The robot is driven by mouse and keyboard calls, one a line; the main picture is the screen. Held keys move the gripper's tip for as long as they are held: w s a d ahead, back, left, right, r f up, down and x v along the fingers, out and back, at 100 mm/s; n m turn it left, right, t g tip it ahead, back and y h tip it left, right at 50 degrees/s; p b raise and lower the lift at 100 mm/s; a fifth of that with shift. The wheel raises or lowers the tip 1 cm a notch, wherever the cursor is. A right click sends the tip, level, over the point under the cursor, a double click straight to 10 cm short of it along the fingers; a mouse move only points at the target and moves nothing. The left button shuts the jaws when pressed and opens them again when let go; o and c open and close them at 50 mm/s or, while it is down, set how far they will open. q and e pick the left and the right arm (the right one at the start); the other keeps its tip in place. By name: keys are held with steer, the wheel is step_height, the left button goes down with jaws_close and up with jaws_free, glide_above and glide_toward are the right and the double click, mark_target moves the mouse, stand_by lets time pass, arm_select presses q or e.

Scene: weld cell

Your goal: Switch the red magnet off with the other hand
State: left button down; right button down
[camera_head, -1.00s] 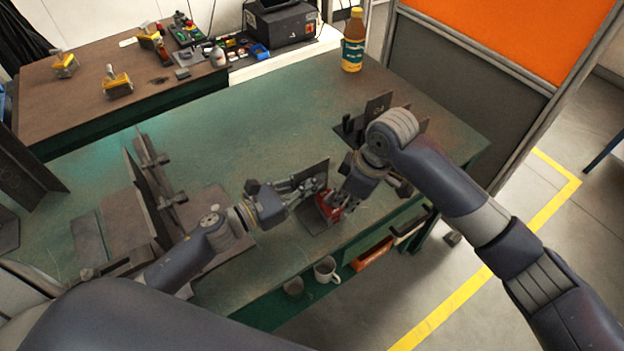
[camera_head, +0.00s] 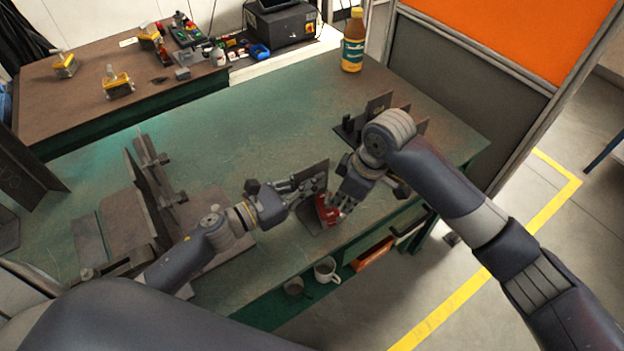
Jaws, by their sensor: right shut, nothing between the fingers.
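The red magnet (camera_head: 325,211) sits near the front edge of the green table, at the foot of a dark upright plate (camera_head: 318,170) on a dark base. My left gripper (camera_head: 312,181) reaches in from the left, with its fingers over the upright plate above the magnet. I cannot tell whether they grip the plate. My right gripper (camera_head: 344,208) points down just right of the magnet, shut and empty. I cannot tell whether its fingertips touch the magnet. The magnet's switch is too small to make out.
Another dark fixture (camera_head: 379,104) stands behind my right wrist. A large dark fixture (camera_head: 146,190) is at the left of the table (camera_head: 250,125). A bottle (camera_head: 352,45) stands at the far edge. Mugs (camera_head: 325,270) sit on a lower shelf. The table's middle is clear.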

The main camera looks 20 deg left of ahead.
mark_target(328, 199)
steer(key=shift+s+a+r, duration=0.2)
steer(key=shift+s+a, duration=0.2)
steer(key=shift+a, duration=0.25)
stand_by(0.3)
steer(key=shift+s+a+f, duration=0.2)
steer(key=shift+s+a, duration=0.05)
steer(key=shift+a, duration=0.4)
stand_by(1.7)
steer(key=shift+w+a, duration=0.2)
steer(key=shift+a, duration=0.4)
stand_by(0.7)
steer(key=shift+w+d+r, duration=0.1)
steer(key=shift+w+d, duration=0.05)
steer(key=shift+w, duration=0.1)
stand_by(0.5)
steer(key=shift+w+r, duration=0.3)
steer(key=shift+r, duration=1.35)
steer(key=shift+v, duration=1.85)
steer(key=shift+r, duration=0.1)
